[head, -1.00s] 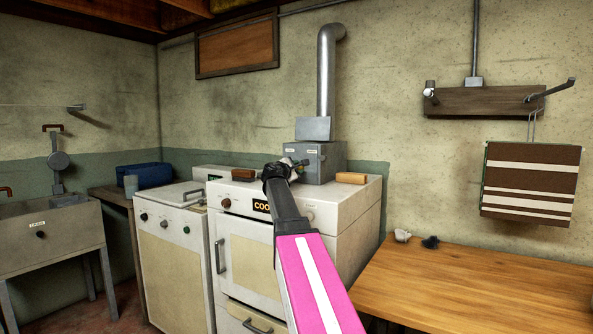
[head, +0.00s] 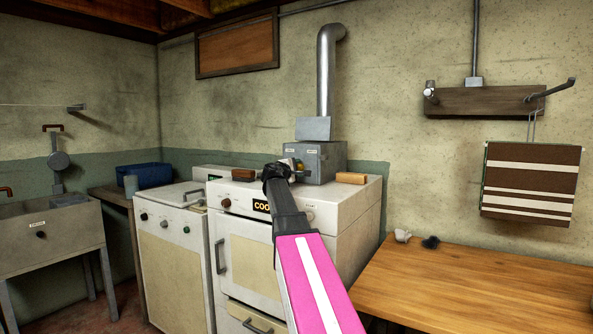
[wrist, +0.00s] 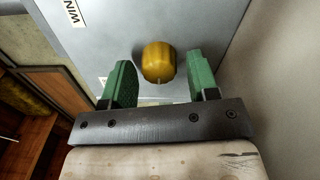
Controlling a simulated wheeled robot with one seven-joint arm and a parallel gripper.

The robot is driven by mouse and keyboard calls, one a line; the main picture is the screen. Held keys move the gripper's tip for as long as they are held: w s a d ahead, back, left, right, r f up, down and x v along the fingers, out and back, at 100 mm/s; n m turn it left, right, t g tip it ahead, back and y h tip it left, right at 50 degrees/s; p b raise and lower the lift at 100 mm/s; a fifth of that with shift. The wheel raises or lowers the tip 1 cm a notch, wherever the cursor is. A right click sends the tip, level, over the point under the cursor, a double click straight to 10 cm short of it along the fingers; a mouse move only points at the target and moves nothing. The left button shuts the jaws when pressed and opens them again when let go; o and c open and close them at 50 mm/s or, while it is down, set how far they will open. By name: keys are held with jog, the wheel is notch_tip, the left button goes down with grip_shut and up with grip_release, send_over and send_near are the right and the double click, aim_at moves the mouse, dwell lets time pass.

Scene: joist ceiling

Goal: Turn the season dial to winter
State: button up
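The season dial is a rounded yellow knob (wrist: 157,62) on the grey face of a metal box (head: 327,160), under the vent pipe. A white label reading "WIN", cut off by the frame edge, sits up and left of the knob in the wrist view (wrist: 75,12). My gripper (wrist: 161,82) is open. Its green fingers stand on either side of the knob, with a gap on both sides. In the head view my gripper (head: 294,167) is in front of the box and partly covers its front. Which way the knob points is not clear.
The box stands on a white cooker (head: 345,220) with a brown block (head: 351,178) to its right. A silver pipe (head: 326,75) rises from it. A white washer (head: 172,250) stands left. A wooden table (head: 480,290) is at right.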

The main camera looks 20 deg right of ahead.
jog(key=shift+a, duration=0.1)
jog(key=v, duration=1)
jog(key=shift+s+a, duration=0.2)
jog(key=shift+s, duration=0.05)
dwell(0.3)
